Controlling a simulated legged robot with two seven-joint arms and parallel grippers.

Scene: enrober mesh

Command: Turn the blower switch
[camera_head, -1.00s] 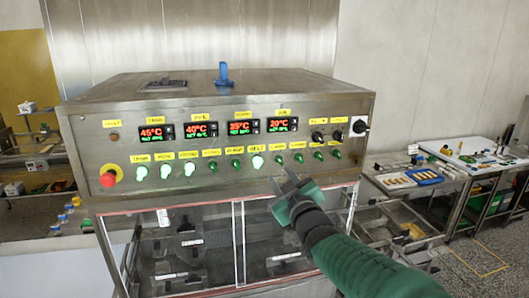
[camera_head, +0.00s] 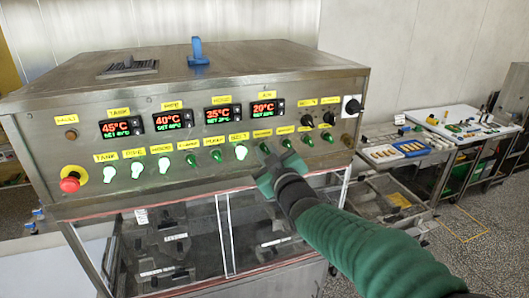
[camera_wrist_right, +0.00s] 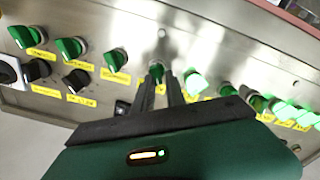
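The control panel (camera_head: 200,180) has a row of green rotary switches under yellow labels. Several are lit, including the one labelled BELT (camera_head: 241,152). My right gripper (camera_head: 268,163) is at the unlit green switch (camera_head: 265,147) just right of BELT. Its label (camera_head: 262,134) is too small to read surely as the blower's. In the wrist view the two dark fingers of my right gripper (camera_wrist_right: 161,85) stand either side of that green switch (camera_wrist_right: 156,70), with a narrow gap. Whether they press on it is hidden. My left gripper is not in view.
A red stop button (camera_head: 70,183) is at the panel's left end. Black knobs (camera_head: 329,118) and a white-plated rotary switch (camera_head: 352,106) are at the right. Lit displays (camera_head: 174,120) run above the switches. A side table (camera_head: 375,153) with trays stands farther right.

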